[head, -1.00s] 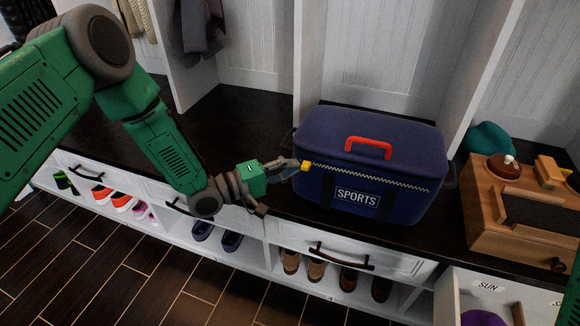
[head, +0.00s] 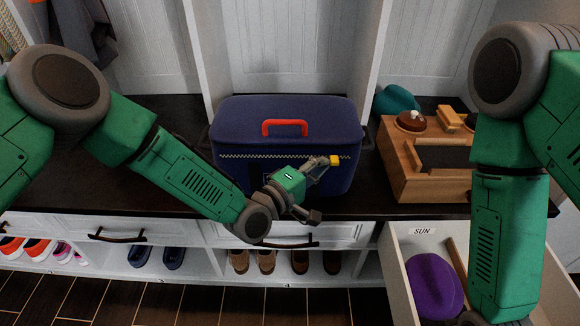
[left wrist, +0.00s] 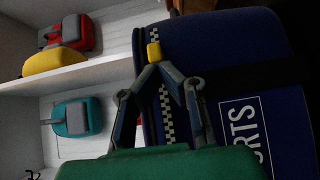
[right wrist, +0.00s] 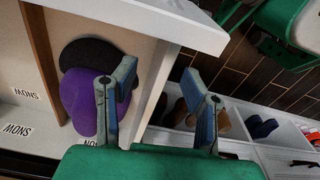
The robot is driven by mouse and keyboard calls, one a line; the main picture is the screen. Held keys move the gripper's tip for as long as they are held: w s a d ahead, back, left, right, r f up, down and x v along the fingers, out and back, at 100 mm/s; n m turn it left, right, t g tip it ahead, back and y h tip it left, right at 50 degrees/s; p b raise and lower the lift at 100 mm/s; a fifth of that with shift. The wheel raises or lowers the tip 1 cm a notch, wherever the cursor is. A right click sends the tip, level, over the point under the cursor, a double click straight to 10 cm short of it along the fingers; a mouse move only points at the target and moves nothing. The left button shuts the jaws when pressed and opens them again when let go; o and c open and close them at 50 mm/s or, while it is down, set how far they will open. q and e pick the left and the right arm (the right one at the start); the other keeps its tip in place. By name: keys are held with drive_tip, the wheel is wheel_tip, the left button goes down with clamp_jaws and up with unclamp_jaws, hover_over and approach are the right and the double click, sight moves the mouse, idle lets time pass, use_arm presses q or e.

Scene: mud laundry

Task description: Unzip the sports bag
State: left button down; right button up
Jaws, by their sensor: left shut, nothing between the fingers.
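The dark blue sports bag (head: 285,115) stands on the dark bench top, lid down, with a red handle (head: 285,128) on top. A checkered zipper strip (head: 245,156) runs along its front. The yellow zipper pull (head: 335,160) is near the bag's right end; it also shows in the left wrist view (left wrist: 153,52). My left gripper (head: 328,162) is at the pull, its fingertips closed together just beside it; I cannot tell whether they touch it. The forearm covers part of the bag's front. My right gripper (left wrist: 0,0) is omitted there; its open, empty fingers show in the right wrist view (right wrist: 162,82).
A wooden box (head: 400,170) stands right of the bag. An open drawer (head: 400,260) at lower right holds a purple hat (head: 432,285). Shoes (head: 265,262) sit in cubbies below the bench. White dividers rise behind the bag.

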use_arm(q)
drive_tip(key=shift+d, duration=1.15)
use_arm(e)
drive_tip(key=shift+a+f, duration=0.1)
drive_tip(key=shift+f, duration=0.05)
use_arm(q)
drive_tip(key=shift+s, duration=0.15)
drive_tip(key=v, duration=1.2)
drive_tip(key=shift+f, duration=0.1)
